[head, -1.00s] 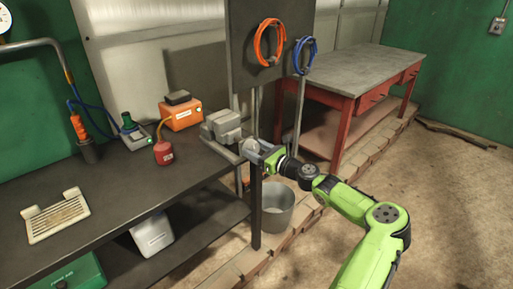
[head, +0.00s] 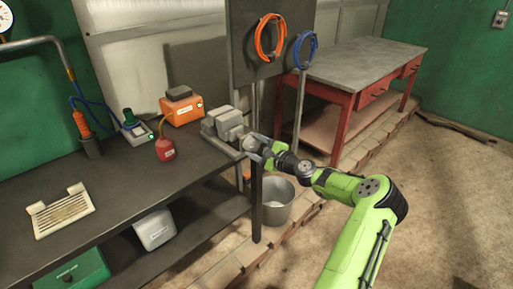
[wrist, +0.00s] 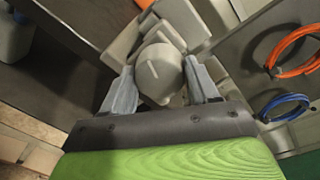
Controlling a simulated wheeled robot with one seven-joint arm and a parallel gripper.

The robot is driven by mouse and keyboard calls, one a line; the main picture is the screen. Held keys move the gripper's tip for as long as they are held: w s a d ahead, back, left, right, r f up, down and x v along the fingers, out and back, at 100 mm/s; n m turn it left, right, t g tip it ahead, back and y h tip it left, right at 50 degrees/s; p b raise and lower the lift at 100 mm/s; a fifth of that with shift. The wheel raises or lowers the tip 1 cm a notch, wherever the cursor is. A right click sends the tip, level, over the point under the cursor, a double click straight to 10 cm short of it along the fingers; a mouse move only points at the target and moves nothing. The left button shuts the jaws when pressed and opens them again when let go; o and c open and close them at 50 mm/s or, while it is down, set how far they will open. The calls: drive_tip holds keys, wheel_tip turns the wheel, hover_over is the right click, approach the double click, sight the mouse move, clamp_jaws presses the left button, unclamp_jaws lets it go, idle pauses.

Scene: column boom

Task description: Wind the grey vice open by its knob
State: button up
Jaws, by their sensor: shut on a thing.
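The grey vice (head: 226,124) sits at the right end of the dark workbench. In the wrist view its body (wrist: 176,18) shows behind the knob. The round grey knob (wrist: 160,72) has a raised ridge and stands between my two fingers. My gripper (head: 256,146) is at the vice's front, over the bench's right edge. In the wrist view my gripper (wrist: 162,84) has one finger on each side of the knob and is shut on it. The vice's jaws are too small and partly hidden to judge their gap.
A red oil can (head: 165,149) and an orange box (head: 181,108) stand left of the vice. A metal bucket (head: 277,203) is on the floor below. Orange (head: 266,38) and blue (head: 305,49) coils hang on the dark panel behind. The floor at right is clear.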

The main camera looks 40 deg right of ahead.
drive_tip(key=n+b, duration=0.2)
drive_tip(key=n, duration=0.1)
drive_tip(key=n+b, duration=0.1)
drive_tip(key=n, duration=0.1)
drive_tip(key=shift+a+f+h, duration=0.1)
drive_tip(key=shift+f+h, duration=0.15)
drive_tip(key=shift+h, duration=0.05)
drive_tip(key=n+b, duration=0.4)
drive_tip(key=n, duration=0.5)
drive_tip(key=shift+n+h+b, duration=0.3)
drive_tip(key=shift+h+b, duration=0.1)
drive_tip(key=n, duration=0.6)
drive_tip(key=shift+t, duration=0.3)
drive_tip(key=n, duration=0.5)
drive_tip(key=shift+f+n, duration=0.1)
drive_tip(key=shift+n, duration=0.3)
drive_tip(key=n, duration=0.6)
drive_tip(key=shift+n+t, duration=0.3)
drive_tip(key=n, duration=0.5)
drive_tip(key=shift+d+n+y, duration=0.2)
drive_tip(key=shift+n+y, duration=0.2)
drive_tip(key=n, duration=0.5)
drive_tip(key=shift+y, duration=0.3)
drive_tip(key=shift+n, duration=0.3)
